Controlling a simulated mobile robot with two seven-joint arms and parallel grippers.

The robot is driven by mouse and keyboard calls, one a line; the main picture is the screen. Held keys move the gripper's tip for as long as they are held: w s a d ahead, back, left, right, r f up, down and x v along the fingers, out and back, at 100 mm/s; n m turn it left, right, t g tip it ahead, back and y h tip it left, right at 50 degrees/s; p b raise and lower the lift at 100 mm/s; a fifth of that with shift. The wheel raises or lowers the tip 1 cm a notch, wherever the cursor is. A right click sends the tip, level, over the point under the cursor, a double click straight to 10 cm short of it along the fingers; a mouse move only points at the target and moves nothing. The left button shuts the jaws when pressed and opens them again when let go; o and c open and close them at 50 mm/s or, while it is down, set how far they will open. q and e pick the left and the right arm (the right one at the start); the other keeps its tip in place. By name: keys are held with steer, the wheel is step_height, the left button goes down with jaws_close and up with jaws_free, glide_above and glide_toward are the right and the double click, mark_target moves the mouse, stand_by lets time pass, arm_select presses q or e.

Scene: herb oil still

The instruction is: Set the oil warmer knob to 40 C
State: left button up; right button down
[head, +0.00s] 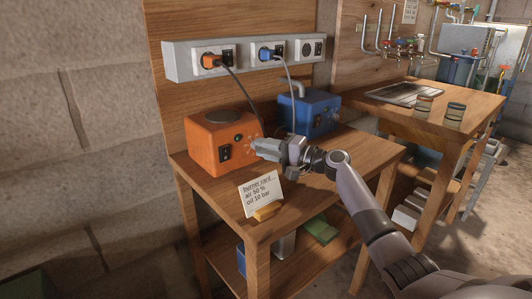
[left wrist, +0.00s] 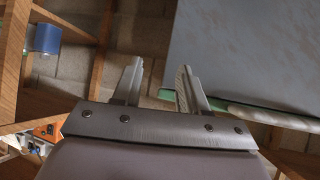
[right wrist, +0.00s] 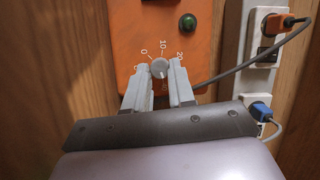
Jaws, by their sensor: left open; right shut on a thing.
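The oil warmer is an orange box (head: 220,142) on the wooden bench, with a dark round top and a black switch on its front. Its grey knob (right wrist: 159,68) shows in the right wrist view, with numbers 0, 10 and 20 around its upper side. A light pointer line on the knob points down; a mark below it is too small to read surely. My right gripper (head: 262,147) is shut on the knob, one finger on each side, also seen in the right wrist view (right wrist: 160,76). My left gripper (left wrist: 159,66) is open and empty, away from the warmer.
A note card (head: 261,192) stands at the bench's front, close below my right arm. A blue box (head: 309,112) stands behind it. Cables hang from the socket strip (head: 243,58) on the wall. A second table (head: 437,105) with jars is at right.

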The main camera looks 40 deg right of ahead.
steer(key=shift+f+m+t, duration=0.15)
steer(key=shift+m+t, duration=0.25)
steer(key=shift+m, duration=0.4)
steer(key=shift+b, duration=0.3)
steer(key=c, duration=1)
jaws_free()
steer(key=shift+o, duration=0.2)
steer(key=shift+s, duration=0.15)
steer(key=v, duration=0.6)
steer(key=shift+s+d, duration=0.25)
steer(key=shift+s, duration=0.1)
steer(key=shift+s, duration=0.1)
